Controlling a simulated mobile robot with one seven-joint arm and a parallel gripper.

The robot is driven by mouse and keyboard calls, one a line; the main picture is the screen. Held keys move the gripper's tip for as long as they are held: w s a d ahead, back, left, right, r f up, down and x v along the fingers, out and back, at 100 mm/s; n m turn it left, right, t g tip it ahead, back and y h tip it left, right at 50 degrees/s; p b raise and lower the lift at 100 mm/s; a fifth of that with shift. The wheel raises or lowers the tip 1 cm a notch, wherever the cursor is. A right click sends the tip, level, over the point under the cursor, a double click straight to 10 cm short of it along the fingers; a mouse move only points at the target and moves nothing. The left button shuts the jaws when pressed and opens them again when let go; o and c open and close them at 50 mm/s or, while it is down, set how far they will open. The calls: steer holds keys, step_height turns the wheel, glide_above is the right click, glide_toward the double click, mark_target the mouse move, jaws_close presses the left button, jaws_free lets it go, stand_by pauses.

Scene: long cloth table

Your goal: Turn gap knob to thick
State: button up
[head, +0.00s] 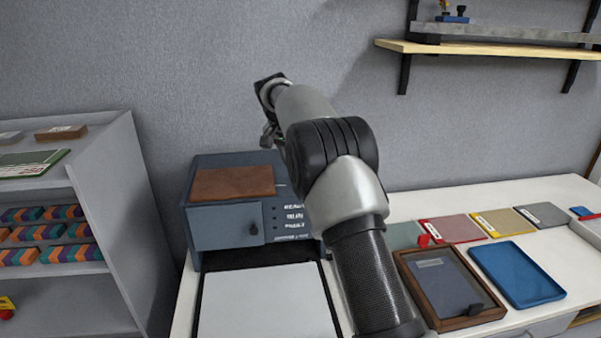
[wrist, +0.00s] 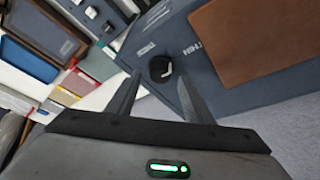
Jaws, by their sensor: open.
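The blue-grey machine (head: 225,228) stands on the table against the wall, with a brown pad (head: 232,182) on its top. In the wrist view a round black knob (wrist: 160,68) with a light mark sits on a blue-grey face of the machine, beside the brown pad (wrist: 262,38). White lettering lies on either side of the knob, too small to read surely. My gripper (wrist: 158,88) is open and empty, its fingers pointing toward the knob with the knob between their lines. Contact cannot be told. In the head view my arm hides this knob and most of the gripper.
Another dark knob (head: 253,229) is on the machine's front. A white sheet (head: 266,302) lies in front. To the right are a wooden-framed tray (head: 404,271), a blue tray (head: 515,273) and several coloured flat pieces. A shelf unit (head: 125,215) stands left; a wall shelf (head: 480,49) hangs upper right.

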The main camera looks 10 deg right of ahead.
steer(key=shift+x, duration=0.95)
steer(key=shift+c, duration=0.2)
steer(key=c, duration=1)
